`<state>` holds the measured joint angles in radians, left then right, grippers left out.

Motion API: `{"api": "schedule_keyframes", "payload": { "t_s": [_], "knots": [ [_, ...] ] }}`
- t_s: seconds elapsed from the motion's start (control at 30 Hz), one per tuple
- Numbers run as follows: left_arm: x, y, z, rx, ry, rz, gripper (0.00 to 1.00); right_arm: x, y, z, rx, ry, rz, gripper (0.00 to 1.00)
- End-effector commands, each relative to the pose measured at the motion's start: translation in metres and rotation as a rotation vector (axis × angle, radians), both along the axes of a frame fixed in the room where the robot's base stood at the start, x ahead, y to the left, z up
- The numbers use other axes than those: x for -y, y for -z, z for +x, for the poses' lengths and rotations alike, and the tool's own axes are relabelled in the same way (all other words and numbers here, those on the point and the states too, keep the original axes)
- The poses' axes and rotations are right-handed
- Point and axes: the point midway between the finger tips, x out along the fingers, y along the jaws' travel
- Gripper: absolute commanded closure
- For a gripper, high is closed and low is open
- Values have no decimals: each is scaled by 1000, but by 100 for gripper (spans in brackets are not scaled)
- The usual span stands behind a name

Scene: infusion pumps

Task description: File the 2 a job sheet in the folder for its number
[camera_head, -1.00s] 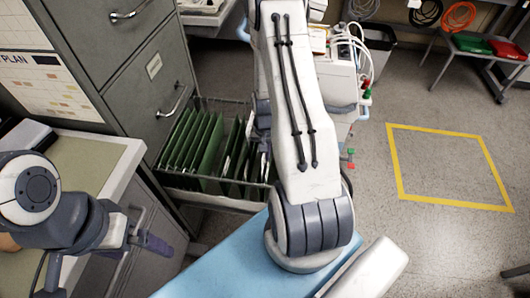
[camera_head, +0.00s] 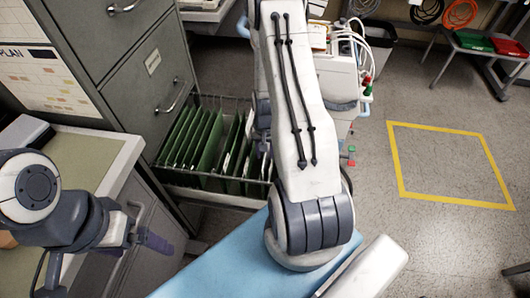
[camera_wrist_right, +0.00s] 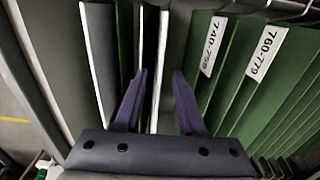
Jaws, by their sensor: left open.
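An open file drawer (camera_head: 215,196) holds a row of green hanging folders (camera_head: 205,140). In the right wrist view, two folder tabs read 740-759 (camera_wrist_right: 213,46) and 760-779 (camera_wrist_right: 266,52), right of my right gripper (camera_wrist_right: 158,100). Its fingers are apart and point down among the folders. A thin white sheet edge (camera_wrist_right: 162,60) stands upright between them, with a visible gap to the right finger. More pale edges stand to the left; I cannot tell which are job sheets, nor read any sheet number. My left gripper (camera_head: 150,240) is open and empty beside the counter.
The grey cabinet (camera_head: 130,50) rises behind the drawer. A counter (camera_head: 85,160) is at the left. A white pump cart (camera_head: 340,80) stands close right of the drawer. The floor inside the yellow square (camera_head: 450,165) is clear.

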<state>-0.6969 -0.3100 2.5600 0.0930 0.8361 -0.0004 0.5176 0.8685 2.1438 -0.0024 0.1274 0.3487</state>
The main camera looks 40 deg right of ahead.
Motion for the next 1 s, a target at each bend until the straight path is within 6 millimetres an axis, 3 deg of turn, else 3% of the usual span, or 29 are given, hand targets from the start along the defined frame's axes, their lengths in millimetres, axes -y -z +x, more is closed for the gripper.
{"api": "schedule_keyframes", "payload": {
  "t_s": [0.27, 0.7, 1.0],
  "knots": [
    [0, -1, 0, 0, 0, 0, 0, 0, -4, -1, -2, 0, 1, 61],
    [0, -12, 0, 0, 0, 0, 0, 0, -83, 0, 3, 0, -2, 61],
    [0, -14, 0, 0, 0, 0, 0, 0, -105, 0, -1, 0, 1, 61]
  ]
}}
